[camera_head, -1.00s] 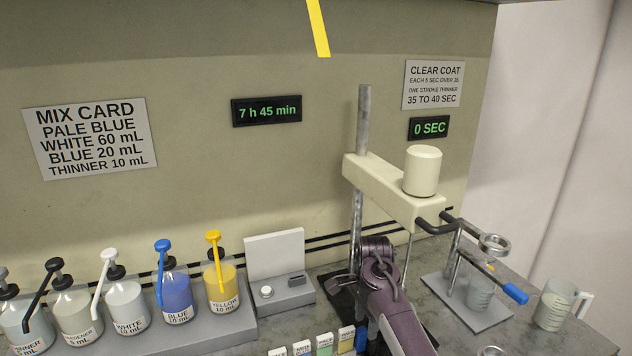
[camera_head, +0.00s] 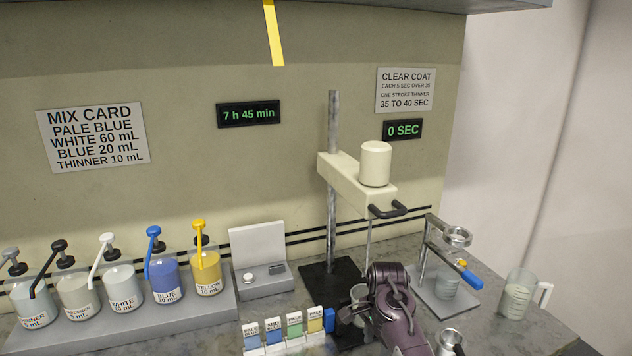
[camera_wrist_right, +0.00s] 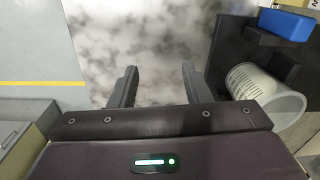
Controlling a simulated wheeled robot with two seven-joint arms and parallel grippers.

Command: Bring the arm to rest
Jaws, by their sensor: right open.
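The same cup shows partly behind my arm in the head view (camera_head: 358,293). My left gripper is not in view.
The mixer (camera_head: 352,180) stands behind my arm. Pump bottles (camera_head: 165,282) line the left. Colour cards (camera_head: 290,328) stand just left of my arm. A viscosity cup stand (camera_head: 440,300) and a clear jug (camera_head: 517,295) are on the right.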

